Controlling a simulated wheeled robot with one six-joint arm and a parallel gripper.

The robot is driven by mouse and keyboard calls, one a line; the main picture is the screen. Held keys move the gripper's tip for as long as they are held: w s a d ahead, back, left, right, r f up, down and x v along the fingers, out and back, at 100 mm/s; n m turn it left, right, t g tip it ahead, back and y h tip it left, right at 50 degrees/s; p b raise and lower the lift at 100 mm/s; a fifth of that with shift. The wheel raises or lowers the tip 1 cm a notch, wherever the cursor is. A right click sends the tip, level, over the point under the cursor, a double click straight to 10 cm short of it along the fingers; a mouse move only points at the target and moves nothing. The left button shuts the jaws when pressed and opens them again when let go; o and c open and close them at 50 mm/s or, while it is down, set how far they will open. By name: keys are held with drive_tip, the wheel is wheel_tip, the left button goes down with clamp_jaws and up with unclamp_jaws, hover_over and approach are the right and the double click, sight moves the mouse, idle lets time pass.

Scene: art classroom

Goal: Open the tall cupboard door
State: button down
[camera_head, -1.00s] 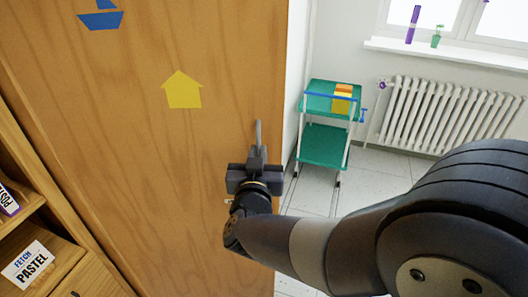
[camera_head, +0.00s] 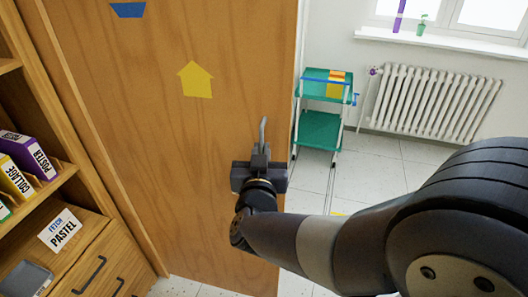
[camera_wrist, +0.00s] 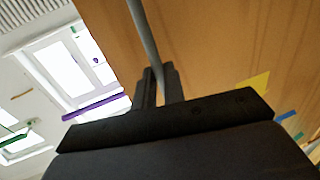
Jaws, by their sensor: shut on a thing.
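The tall cupboard door (camera_head: 170,150) is a wide wooden panel with blue and yellow paper shapes on it. Its grey bar handle (camera_head: 263,128) is near the door's right edge and sticks up above my gripper (camera_head: 260,158). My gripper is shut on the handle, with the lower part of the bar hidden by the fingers. The wrist view shows the bar (camera_wrist: 143,35) running down between the dark fingers (camera_wrist: 157,88), with the door face (camera_wrist: 215,50) behind. I cannot tell from these views how far the door stands from its frame.
A wooden shelf unit (camera_head: 60,195) with boxes, a label card (camera_head: 59,230) and drawers is at the left. A green trolley (camera_head: 320,130) stands beyond the door's right edge, near a white radiator (camera_head: 430,103). Tiled floor (camera_head: 375,165) is clear between them.

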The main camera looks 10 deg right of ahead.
drive_tip(key=shift+a+r+y, duration=0.2)
drive_tip(key=shift+a+y, duration=0.1)
drive_tip(key=shift+a, duration=0.05)
drive_tip(key=c, duration=1.5)
unclamp_jaws()
drive_tip(key=shift+w+a, duration=0.15)
drive_tip(key=shift+a, duration=0.1)
drive_tip(key=shift+f, duration=0.1)
drive_tip(key=shift+d, duration=0.15)
drive_tip(key=s+a, duration=0.1)
drive_tip(key=s, duration=0.9)
drive_tip(key=shift+s+a, duration=0.35)
drive_tip(key=w+d, duration=0.2)
drive_tip(key=w, duration=0.8)
drive_tip(key=shift+w, duration=0.35)
drive_tip(key=shift+f, duration=0.1)
